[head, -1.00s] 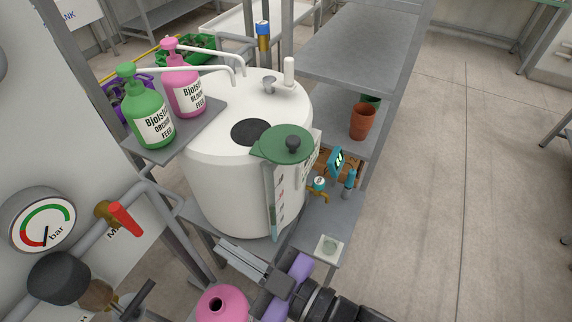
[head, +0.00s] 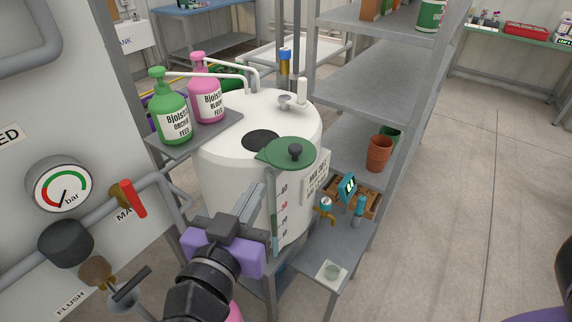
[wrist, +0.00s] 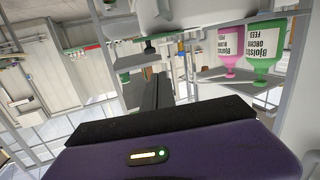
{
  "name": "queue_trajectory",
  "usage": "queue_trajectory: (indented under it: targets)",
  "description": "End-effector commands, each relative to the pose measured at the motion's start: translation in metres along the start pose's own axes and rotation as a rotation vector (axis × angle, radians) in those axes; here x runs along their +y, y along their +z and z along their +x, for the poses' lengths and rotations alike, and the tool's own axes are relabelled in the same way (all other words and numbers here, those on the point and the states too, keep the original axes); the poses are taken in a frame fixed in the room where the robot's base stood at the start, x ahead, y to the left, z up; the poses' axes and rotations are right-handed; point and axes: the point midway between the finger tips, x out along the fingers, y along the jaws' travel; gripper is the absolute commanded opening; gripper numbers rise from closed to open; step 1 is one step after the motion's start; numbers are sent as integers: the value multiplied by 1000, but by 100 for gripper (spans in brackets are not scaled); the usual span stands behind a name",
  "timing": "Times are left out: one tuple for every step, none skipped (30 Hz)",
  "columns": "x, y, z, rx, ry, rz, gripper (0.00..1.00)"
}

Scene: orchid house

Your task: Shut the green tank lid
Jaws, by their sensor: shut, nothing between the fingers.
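The white tank (head: 222,165) stands in the middle of the head view, with a dark round opening (head: 262,140) in its top. The green lid (head: 275,158), with a black knob (head: 295,151), is swung aside toward the near right, leaving most of the opening uncovered. The lid also shows in the wrist view (wrist: 136,61). My gripper (head: 257,189) is shut and empty in front of the tank. Its fingers point up toward the lid, apparently just below and left of it. The fingers also show in the wrist view (wrist: 152,85). Whether they touch anything cannot be told.
A green bottle (head: 172,112) and a pink bottle (head: 208,95) stand on a side shelf left of the tank, their spouts reaching over it. A level gauge (head: 272,215) runs down the tank's front. Grey shelving (head: 370,75) stands at right; the floor beyond is clear.

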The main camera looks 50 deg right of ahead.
Motion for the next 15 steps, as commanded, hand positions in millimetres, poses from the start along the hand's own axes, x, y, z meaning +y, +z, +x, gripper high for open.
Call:
queue_trajectory:
  targets:
    - [8,4,0,-14,32,21,0]
    - [11,6,0,-22,45,31,0]
    - [13,8,0,-32,56,43,0]
    - [15,9,1,-37,60,50,0]
    - [15,10,2,-38,61,55,0]
    - [15,9,5,-38,61,58,0]
    - [15,9,8,-37,60,58,0]
    - [15,9,11,-37,60,58,0]
    - [16,9,16,-37,61,57,0]
    - [16,9,20,-37,61,56,0]
    - [16,10,25,-38,61,55,0]
    - [17,10,33,-37,62,54,0]
    - [17,10,38,-37,61,54,0]
    - [18,10,44,-38,62,54,0]
    - [18,10,52,-37,62,55,0]
